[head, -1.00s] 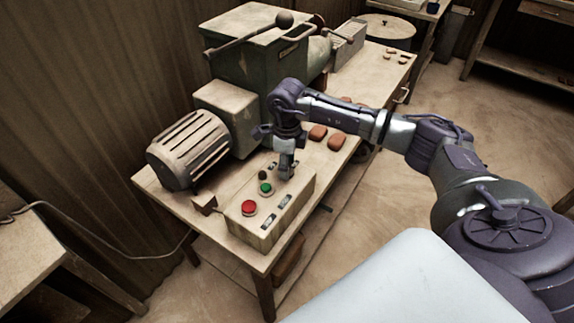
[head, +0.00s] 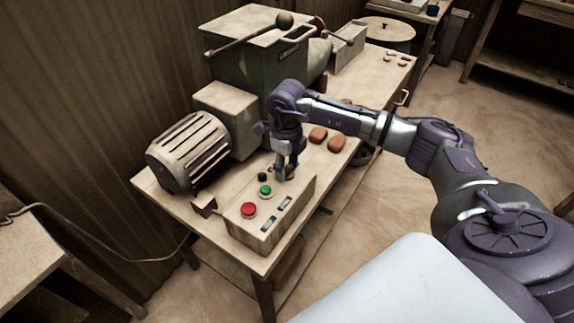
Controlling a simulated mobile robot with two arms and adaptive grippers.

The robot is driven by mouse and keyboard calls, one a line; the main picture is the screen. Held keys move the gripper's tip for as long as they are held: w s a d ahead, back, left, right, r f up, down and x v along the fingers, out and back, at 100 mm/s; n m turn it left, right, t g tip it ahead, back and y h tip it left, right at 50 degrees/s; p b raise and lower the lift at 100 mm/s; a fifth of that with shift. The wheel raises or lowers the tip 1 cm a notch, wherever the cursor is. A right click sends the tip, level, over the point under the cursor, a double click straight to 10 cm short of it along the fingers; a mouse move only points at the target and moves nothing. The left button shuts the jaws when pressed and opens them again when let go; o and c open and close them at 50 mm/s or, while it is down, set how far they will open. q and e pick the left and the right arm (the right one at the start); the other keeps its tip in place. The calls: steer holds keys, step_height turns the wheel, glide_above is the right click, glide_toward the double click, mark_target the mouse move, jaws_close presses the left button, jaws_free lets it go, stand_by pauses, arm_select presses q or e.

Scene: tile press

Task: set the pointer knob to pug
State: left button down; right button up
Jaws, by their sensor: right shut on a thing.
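The control box (head: 258,232) sits on the near end of the workbench. Its top carries a red button (head: 249,210), a green button (head: 265,190), a small dark round part (head: 262,177) and two small labelled plates (head: 277,213). My right gripper (head: 285,175) points down at the far right end of the box top, shut on the pointer knob. The fingers mostly hide the knob, so its pointing direction and the word pug cannot be read. My left gripper is not in view.
A ribbed motor (head: 188,150) and a green press (head: 245,68) with a ball-ended lever stand behind the box. Several reddish-brown tiles (head: 318,135) lie on the bench (head: 170,199) beyond my gripper. Floor to the right is open.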

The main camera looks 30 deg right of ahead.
mark_target(288, 168)
steer(key=o, duration=1.2)
steer(key=shift+c, duration=0.2)
steer(key=shift+r, duration=0.25)
step_height(288, 168, up, 12)
steer(key=shift+f, duration=0.2)
steer(key=shift+s+f, duration=0.1)
